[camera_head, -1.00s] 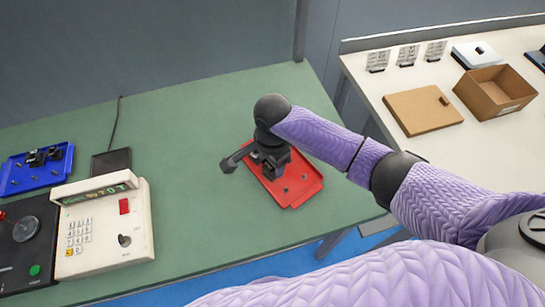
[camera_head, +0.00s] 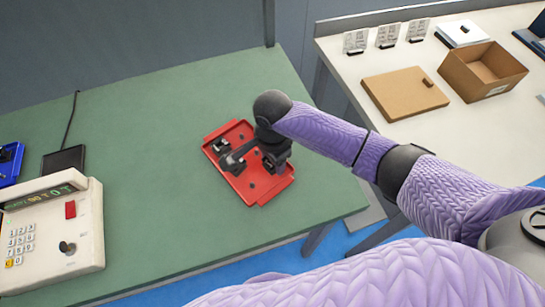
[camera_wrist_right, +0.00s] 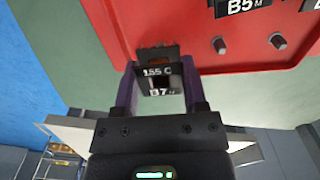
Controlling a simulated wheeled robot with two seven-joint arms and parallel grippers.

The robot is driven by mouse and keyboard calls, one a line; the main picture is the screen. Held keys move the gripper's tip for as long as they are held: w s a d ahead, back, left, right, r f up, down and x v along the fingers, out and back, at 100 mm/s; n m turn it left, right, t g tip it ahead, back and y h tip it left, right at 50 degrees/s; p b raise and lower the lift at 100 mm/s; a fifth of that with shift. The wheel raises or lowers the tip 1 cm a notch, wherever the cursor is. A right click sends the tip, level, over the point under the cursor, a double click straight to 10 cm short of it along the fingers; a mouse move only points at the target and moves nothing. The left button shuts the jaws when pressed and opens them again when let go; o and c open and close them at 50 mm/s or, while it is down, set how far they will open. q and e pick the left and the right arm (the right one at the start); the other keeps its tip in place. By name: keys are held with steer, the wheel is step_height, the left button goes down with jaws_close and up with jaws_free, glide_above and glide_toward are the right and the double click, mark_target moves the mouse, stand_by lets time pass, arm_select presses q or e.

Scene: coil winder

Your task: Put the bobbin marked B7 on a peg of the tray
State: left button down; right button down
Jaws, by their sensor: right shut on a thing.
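The B7 bobbin (camera_wrist_right: 158,78) is a dark block with white lettering, held between the fingers of my right gripper (camera_wrist_right: 157,98) in the right wrist view. In the head view my right gripper (camera_head: 272,160) hangs over the right part of the red tray (camera_head: 262,193) and hides part of it. The tray also shows in the right wrist view (camera_wrist_right: 165,20), with bare pegs (camera_wrist_right: 221,45) and a bobbin marked B5 (camera_wrist_right: 240,8). The held bobbin overlaps the tray's edge there; its height above the tray is unclear. My left gripper is out of view.
The tray lies on a green bench (camera_head: 160,190). A cream keypad unit (camera_head: 50,235), a dark pad (camera_head: 64,160) and a blue tray (camera_head: 10,165) are at left. A white table (camera_head: 370,60) at right holds a cardboard box (camera_head: 483,72) and a brown board (camera_head: 404,93).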

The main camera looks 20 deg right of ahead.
steer(key=shift+r, duration=0.1)
steer(key=shift+f, duration=0.25)
steer(key=shift+f+b, duration=0.35)
steer(key=shift+f, duration=0.55)
steer(key=shift+c, duration=0.3)
jaws_free()
step_height(320, 180, up, 10)
steer(key=p, duration=0.5)
